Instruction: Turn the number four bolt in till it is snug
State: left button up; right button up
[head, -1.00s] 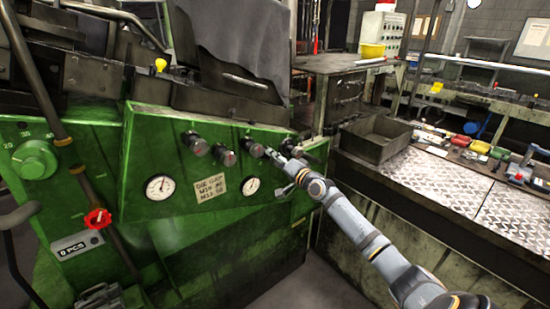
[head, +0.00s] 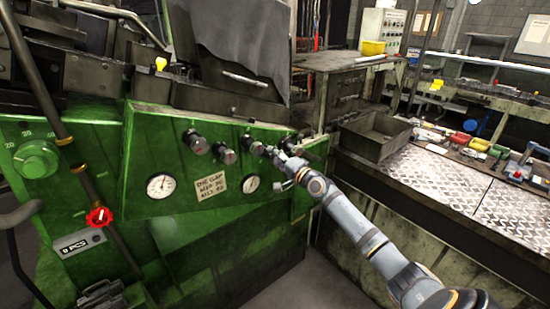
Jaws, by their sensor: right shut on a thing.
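The green bolt former (head: 200,240) fills the left side of the head view. A row of dark, round-ended bolts sticks out of its upper front edge: a left one (head: 195,142), a second (head: 222,153) and a third (head: 252,147). My right gripper (head: 274,154) is at the right end of this row, just right of the third bolt. It is shut on the number four bolt, which it mostly hides. How far that bolt is in cannot be made out. My left gripper is not in view.
Two round gauges (head: 160,186) and a handwritten note (head: 211,187) are below the bolts. A red valve wheel (head: 98,216) is at left. An open metal bin (head: 375,137) and a tread-plate bench (head: 450,180) with small parts stand at right.

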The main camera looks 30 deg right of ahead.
jog(key=o, duration=1.2)
jog(key=shift+c, duration=0.2)
